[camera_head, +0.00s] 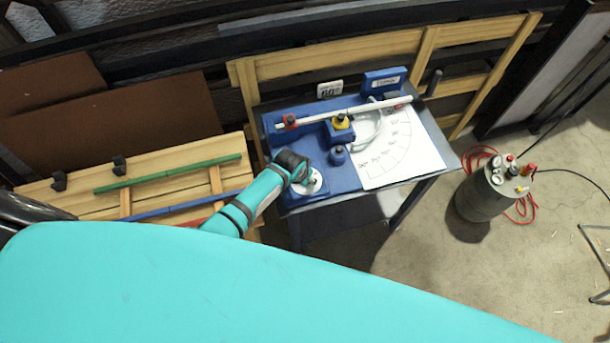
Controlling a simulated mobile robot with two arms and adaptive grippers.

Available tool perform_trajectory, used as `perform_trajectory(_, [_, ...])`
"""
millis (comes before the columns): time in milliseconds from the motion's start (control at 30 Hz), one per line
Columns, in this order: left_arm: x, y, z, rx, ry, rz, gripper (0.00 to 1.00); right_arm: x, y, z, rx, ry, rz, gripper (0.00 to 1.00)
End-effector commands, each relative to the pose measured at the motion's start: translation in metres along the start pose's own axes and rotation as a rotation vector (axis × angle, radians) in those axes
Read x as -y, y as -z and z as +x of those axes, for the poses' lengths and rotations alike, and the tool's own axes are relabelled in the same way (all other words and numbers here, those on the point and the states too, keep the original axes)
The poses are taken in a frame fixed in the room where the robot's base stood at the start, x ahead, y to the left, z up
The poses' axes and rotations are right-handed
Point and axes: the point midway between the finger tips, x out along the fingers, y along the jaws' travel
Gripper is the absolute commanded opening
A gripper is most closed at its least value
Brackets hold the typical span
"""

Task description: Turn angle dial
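A blue bench (345,184) carries a white round dial (318,188) at its front left corner. A turquoise arm of mine, which I take for the left, reaches up to this corner. Its dark wrist (290,162) is just beside and above the dial. My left gripper (307,178) seems to be over the dial, small and mostly hidden, so I cannot tell its fingers or whether it touches. A white sheet with an angle scale (393,150) lies on the bench's right half. A white lath (365,110) spans the back. My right gripper is not in view.
A blue block with a yellow-topped knob (341,130) and a small blue knob (338,156) stand near the wrist. Left, a wooden rack holds a green lath (170,173). A grey tank (492,190) with red hose stands right.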

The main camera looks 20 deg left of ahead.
Motion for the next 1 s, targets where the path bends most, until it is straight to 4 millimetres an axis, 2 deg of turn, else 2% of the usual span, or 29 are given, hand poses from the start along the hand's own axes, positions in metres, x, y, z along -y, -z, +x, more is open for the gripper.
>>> perform_trajectory(200, [0.000, 0.001, 0.000, -0.002, 0.000, 0.001, 0.03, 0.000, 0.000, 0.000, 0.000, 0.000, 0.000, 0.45])
perform_trajectory(233, [0.000, 0.001, 0.000, -0.002, 0.000, 0.001, 0.38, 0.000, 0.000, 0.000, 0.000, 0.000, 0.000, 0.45])
perform_trajectory(400, [0.000, 0.001, 0.000, -0.002, 0.000, 0.001, 0.59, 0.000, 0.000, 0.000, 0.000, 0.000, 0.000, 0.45])
perform_trajectory(767, [0.000, 0.001, -0.004, -0.002, -0.001, 0.002, 0.59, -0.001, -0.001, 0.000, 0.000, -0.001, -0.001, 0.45])
perform_trajectory(867, [0.000, 0.001, -0.013, -0.003, -0.001, 0.001, 0.59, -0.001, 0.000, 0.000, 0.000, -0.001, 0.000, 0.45])
perform_trajectory(1000, [0.000, 0.000, -0.034, -0.004, 0.000, 0.002, 0.59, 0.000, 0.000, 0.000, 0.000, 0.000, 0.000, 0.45])
